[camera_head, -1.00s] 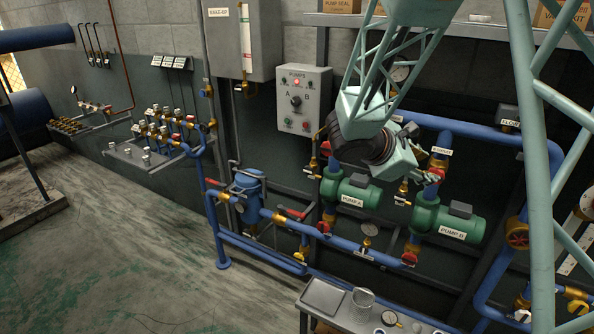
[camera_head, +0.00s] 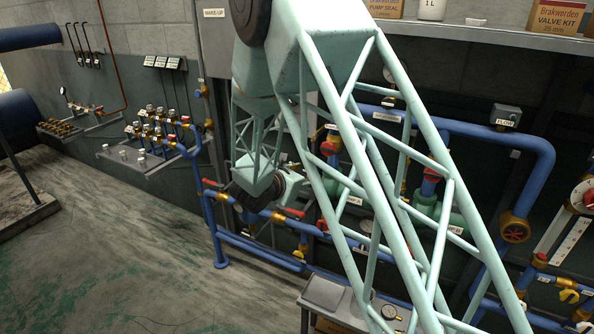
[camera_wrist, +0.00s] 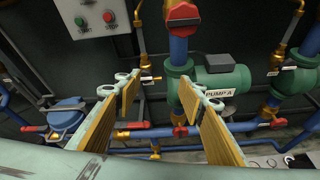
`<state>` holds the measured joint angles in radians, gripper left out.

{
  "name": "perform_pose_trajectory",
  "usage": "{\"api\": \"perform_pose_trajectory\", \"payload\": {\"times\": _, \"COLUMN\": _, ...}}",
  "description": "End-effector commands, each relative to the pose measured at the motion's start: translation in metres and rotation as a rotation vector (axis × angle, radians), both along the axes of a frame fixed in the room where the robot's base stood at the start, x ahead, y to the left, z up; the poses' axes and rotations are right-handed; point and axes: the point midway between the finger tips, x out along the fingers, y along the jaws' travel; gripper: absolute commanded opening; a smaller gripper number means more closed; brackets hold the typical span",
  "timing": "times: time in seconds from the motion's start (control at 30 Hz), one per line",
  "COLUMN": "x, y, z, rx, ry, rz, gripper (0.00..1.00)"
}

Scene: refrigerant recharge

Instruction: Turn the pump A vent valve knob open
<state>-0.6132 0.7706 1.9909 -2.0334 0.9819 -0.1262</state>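My gripper (camera_wrist: 160,84) is open and empty in the wrist view, with its yellow-padded fingers spread apart. Green pump A (camera_wrist: 222,84), with its label, lies beyond the right finger. A small brass valve (camera_wrist: 147,68) with a white tag sits left of pump A, beyond the gap between the fingertips and apart from them. It seems to be the pump A vent valve; its tag is too small to read. In the head view my arm covers most of pump A, and the fingers and this valve cannot be made out.
A blue pipe with a red-handled valve (camera_wrist: 180,128) runs below pump A. A blue filter canister (camera_wrist: 66,112) stands at left. The pump control box (camera_wrist: 94,17) is at upper left. A similar brass valve (camera_wrist: 275,66) is at right. A grey bench (camera_head: 325,293) stands in front.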

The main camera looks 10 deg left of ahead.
Motion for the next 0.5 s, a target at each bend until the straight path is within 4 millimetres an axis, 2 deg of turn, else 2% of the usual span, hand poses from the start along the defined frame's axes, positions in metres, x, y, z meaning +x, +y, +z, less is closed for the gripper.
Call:
{"api": "perform_pose_trajectory", "payload": {"times": 0.1, "x": 0.002, "y": 0.014, "z": -0.01, "rx": -0.018, "ry": 0.004, "rz": 0.035, "gripper": 0.37}}
{"api": "perform_pose_trajectory", "payload": {"times": 0.2, "x": 0.003, "y": 0.021, "z": -0.013, "rx": -0.025, "ry": 0.004, "rz": 0.05, "gripper": 0.37}}
{"api": "perform_pose_trajectory", "payload": {"times": 0.5, "x": 0.003, "y": 0.022, "z": -0.015, "rx": -0.026, "ry": 0.005, "rz": 0.054, "gripper": 0.37}}
